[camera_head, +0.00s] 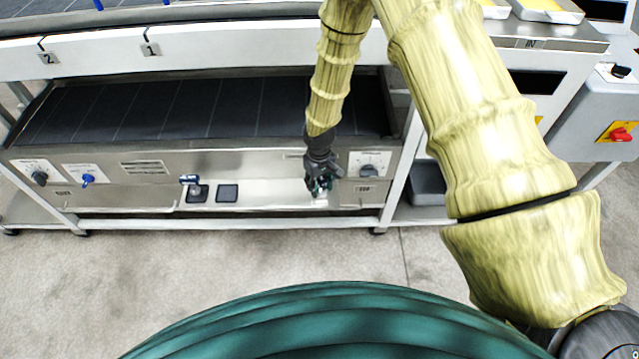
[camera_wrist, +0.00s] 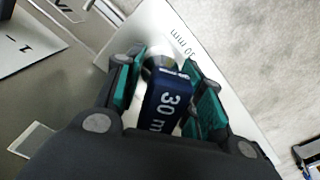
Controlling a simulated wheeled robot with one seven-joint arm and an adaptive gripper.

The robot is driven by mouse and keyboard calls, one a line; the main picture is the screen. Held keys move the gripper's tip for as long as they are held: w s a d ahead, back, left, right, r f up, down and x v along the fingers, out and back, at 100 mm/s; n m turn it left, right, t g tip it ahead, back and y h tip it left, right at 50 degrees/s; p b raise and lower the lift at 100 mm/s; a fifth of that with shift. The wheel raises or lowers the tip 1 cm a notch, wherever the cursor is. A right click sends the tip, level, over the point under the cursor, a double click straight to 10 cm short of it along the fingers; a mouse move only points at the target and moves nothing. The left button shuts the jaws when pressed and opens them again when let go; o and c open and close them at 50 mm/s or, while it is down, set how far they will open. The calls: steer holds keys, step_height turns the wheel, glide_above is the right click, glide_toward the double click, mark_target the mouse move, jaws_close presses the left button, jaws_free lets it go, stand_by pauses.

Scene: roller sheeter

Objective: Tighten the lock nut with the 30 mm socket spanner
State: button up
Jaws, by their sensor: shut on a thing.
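A dark blue block marked "30 mm" (camera_wrist: 168,98), the 30 mm socket spanner's handle, sits between the teal finger pads of my gripper (camera_wrist: 164,86) in the wrist view. My gripper (camera_head: 320,187) is shut on it, low at the right part of the sheeter's front ledge. Fingers hide most of the spanner in the head view. A pale plate printed "30 mm" (camera_wrist: 182,42) lies under the spanner; I cannot tell whether the spanner still touches it. I cannot make out the lock nut for certain in either view.
The front panel carries a black knob (camera_head: 39,178), a blue-handled part (camera_head: 88,179) and another knob (camera_head: 369,171). The floor in front is clear.

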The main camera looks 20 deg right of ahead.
steer(key=m, duration=0.3)
steer(key=shift+m+p, duration=0.3)
steer(key=shift+p, duration=0.1)
steer(key=shift+r+m, duration=0.1)
steer(key=shift+m, duration=0.8)
steer(key=shift+m+p, duration=0.4)
steer(key=shift+m, duration=0.5)
steer(key=m, duration=0.2)
steer(key=shift+m+p, duration=0.3)
steer(key=shift+p, duration=0.1)
steer(key=shift+m, duration=0.5)
